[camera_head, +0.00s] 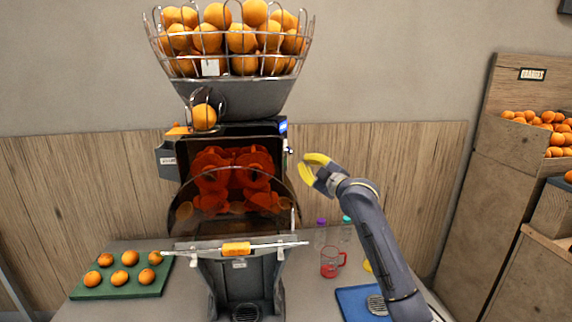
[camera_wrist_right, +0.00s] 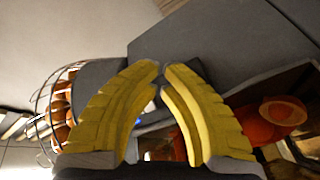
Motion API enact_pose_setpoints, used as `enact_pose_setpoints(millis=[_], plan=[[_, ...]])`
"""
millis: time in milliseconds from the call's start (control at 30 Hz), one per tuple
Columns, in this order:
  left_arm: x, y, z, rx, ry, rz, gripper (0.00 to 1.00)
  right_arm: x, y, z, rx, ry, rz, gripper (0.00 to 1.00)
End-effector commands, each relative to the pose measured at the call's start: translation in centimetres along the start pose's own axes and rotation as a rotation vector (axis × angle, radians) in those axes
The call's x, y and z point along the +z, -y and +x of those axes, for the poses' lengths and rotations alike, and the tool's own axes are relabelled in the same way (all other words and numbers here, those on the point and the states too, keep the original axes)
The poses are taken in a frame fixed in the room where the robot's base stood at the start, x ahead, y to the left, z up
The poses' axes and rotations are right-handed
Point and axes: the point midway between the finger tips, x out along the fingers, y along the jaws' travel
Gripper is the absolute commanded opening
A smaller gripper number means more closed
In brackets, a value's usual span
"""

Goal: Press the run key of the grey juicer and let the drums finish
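The grey juicer (camera_head: 240,103) stands in the middle of the head view, with orange-red drums (camera_head: 235,175) inside its open front. A small blue panel (camera_head: 283,127) shows at its upper right edge; I cannot make out a separate run key. My right gripper (camera_head: 304,167) has yellow fingers and is just right of the juicer housing, near its right side. In the right wrist view, the fingers (camera_wrist_right: 162,75) converge with their tips nearly together and nothing visible between them, in front of the grey juicer body (camera_wrist_right: 200,42). My left gripper is not in view.
A wire basket of oranges (camera_head: 160,45) tops the juicer. A green board (camera_head: 112,290) with several oranges lies left. A red jug (camera_head: 331,262), bottles (camera_head: 320,232) and a blue tray (camera_head: 352,300) are right, below my arm. A wooden orange stand (camera_head: 500,170) is far right.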

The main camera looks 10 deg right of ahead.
Motion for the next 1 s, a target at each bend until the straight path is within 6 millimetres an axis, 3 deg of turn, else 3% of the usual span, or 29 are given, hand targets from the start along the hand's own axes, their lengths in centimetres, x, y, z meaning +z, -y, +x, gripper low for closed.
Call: enact_pose_setpoints(millis=[367,767,800,867,1000], plan=[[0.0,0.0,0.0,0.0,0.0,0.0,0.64,-1.0,1.0,1.9,0.0,0.0,0.0,0.0],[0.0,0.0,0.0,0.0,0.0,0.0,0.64,-1.1,1.1,2.1,0.0,0.0,-0.001,0.0],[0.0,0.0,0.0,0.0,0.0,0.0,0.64,-1.1,1.1,2.1,0.0,0.0,-0.001,0.05],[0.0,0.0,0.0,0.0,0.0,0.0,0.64,-1.1,1.1,2.1,0.0,0.0,-0.001,0.0],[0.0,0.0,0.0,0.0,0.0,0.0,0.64,-1.1,1.1,2.1,0.0,0.0,-0.001,0.0]])
